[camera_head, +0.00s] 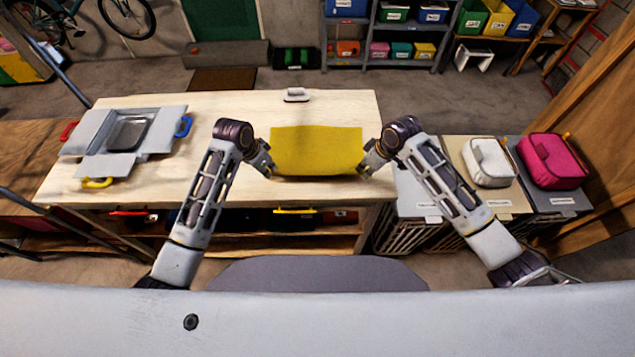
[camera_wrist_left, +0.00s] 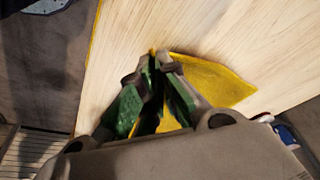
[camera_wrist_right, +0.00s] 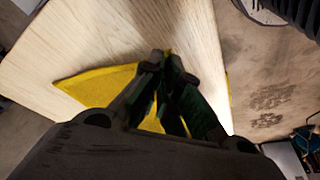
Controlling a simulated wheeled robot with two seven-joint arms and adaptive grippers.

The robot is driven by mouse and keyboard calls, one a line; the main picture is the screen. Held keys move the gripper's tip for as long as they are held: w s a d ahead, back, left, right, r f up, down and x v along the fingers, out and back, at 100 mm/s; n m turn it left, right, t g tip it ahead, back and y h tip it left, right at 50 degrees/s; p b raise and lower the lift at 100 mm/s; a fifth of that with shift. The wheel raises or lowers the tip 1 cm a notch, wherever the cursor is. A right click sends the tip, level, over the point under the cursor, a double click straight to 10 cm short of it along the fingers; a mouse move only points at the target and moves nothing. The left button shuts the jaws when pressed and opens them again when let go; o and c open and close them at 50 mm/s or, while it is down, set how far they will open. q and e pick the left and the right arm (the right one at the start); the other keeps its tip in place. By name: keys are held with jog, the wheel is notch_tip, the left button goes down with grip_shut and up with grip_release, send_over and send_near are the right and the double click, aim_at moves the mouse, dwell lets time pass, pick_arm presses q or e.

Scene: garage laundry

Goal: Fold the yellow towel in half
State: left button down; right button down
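The yellow towel (camera_head: 316,150) is spread between my two grippers over the front part of the wooden table (camera_head: 240,105). Its near edge sags slightly between them. My left gripper (camera_head: 269,172) is at the towel's near left corner, and in the left wrist view its fingers (camera_wrist_left: 158,60) are closed together with yellow cloth (camera_wrist_left: 215,80) between and beside them. My right gripper (camera_head: 364,171) is at the near right corner, and in the right wrist view its fingers (camera_wrist_right: 163,62) are closed together on yellow cloth (camera_wrist_right: 95,85). The towel's underside is hidden.
A grey open box (camera_head: 95,135) with coloured handles stands on the table's left. A small white object (camera_head: 297,94) sits at the back edge. Right of the table are hampers with a white bag (camera_head: 489,162) and a pink bag (camera_head: 553,162). Bare tabletop lies left of the towel.

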pick_arm(q)
jog(key=shift+r, duration=0.3)
pick_arm(e)
jog(key=shift+r, duration=0.3)
